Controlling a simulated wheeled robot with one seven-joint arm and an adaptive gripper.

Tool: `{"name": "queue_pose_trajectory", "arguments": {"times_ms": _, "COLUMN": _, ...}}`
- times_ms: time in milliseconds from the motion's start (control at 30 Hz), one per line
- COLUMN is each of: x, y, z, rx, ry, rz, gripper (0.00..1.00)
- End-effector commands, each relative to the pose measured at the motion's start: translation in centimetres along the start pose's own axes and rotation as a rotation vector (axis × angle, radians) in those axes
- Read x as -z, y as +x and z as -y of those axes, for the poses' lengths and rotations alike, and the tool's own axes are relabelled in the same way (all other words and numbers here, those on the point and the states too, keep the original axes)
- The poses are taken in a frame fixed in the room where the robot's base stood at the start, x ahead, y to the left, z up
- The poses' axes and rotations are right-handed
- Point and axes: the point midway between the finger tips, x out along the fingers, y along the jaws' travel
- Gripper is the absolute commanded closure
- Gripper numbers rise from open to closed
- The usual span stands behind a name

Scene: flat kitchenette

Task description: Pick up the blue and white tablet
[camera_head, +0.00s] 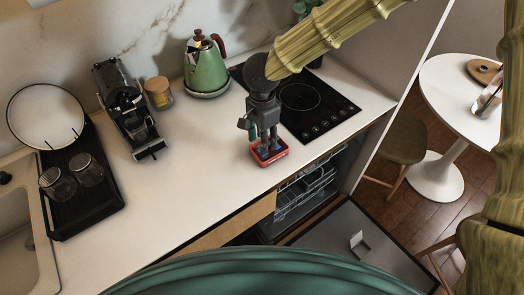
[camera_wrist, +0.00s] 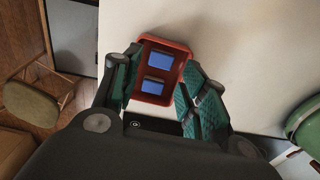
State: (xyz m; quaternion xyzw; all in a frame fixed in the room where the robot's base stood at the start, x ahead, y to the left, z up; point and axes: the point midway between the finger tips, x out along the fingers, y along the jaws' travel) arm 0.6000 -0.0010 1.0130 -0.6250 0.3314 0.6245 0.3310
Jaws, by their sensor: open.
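A small red tray (camera_head: 284,149) stands on the white counter in front of the cooktop. It also shows in the wrist view (camera_wrist: 176,44), with two small blue tablets in it, a farther one (camera_wrist: 159,60) and a nearer one (camera_wrist: 153,86). Both have pale edges. In the head view the gripper largely hides the tray's inside. My gripper (camera_head: 266,146) points down over the tray. In the wrist view its teal-padded fingers (camera_wrist: 160,78) are open, one on each side of the tray in the picture. I see nothing held between them.
A green kettle (camera_head: 205,67), a wooden-lidded jar (camera_head: 158,93) and a black coffee machine (camera_head: 127,108) stand behind to the left. The black cooktop (camera_head: 312,108) lies behind the tray. An open dishwasher (camera_head: 308,188) is below the counter's edge. Counter left of the tray is clear.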

Motion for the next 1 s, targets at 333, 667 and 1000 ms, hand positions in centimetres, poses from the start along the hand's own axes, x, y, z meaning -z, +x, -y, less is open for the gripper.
{"name": "queue_pose_trajectory", "arguments": {"times_ms": 333, "x": 0.1, "y": 2.3, "z": 0.2, "rx": -0.001, "ry": -0.004, "rz": -0.001, "gripper": 0.57}}
{"name": "queue_pose_trajectory", "arguments": {"times_ms": 667, "x": 0.1, "y": 5.5, "z": 0.2, "rx": 0.0, "ry": -0.004, "rz": 0.001, "gripper": 0.57}}
{"name": "queue_pose_trajectory", "arguments": {"times_ms": 1000, "x": 0.1, "y": 5.9, "z": 0.1, "rx": -0.002, "ry": -0.005, "rz": 0.001, "gripper": 0.73}}
